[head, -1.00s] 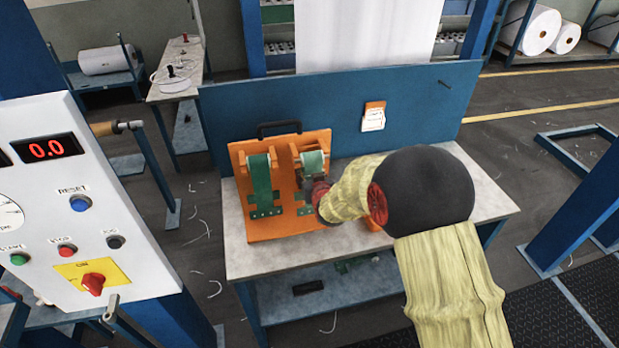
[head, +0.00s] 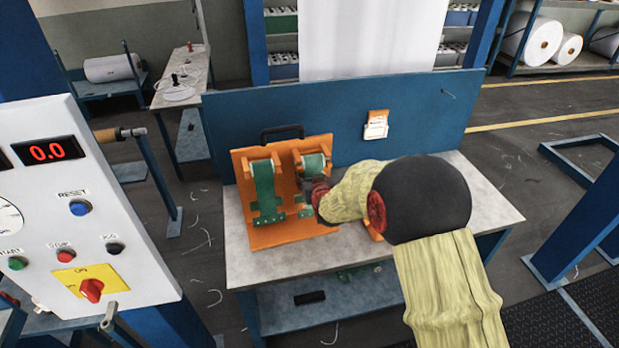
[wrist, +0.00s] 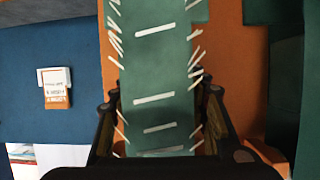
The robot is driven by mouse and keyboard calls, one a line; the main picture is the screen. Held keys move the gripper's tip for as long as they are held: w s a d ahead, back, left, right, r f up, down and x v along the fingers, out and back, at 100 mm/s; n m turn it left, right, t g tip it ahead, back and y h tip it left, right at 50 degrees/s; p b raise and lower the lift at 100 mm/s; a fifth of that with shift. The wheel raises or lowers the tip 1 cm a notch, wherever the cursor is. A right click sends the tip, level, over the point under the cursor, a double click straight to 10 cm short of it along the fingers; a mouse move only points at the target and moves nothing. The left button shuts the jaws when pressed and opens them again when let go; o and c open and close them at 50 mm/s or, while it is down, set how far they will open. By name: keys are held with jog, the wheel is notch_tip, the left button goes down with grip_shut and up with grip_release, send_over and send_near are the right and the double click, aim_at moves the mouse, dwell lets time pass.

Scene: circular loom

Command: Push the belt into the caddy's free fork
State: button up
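The orange caddy (head: 242,180) stands tilted on the grey table. A green belt (head: 264,185) hangs over its left holder, with a wider green plate at the bottom. More green belt (head: 314,162) shows at the right holder. My gripper (head: 318,197) is in front of this right side and hides its lower part. In the wrist view my two dark fingertips (wrist: 160,105) stand apart, one on each side of a green belt (wrist: 155,75) with white marks. A narrow gap seems to show at the right finger; I cannot tell whether either finger touches it. The fork slots are not clear.
A blue panel (head: 225,115) with an orange-and-white tag (head: 376,124) stands behind the table (head: 480,205). A white control box (head: 100,235) is near on the left. The table's right part is bare. The lower shelf (head: 350,292) holds a small dark item.

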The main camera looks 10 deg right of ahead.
jog(key=o, duration=0.5)
jog(key=v, duration=1.2)
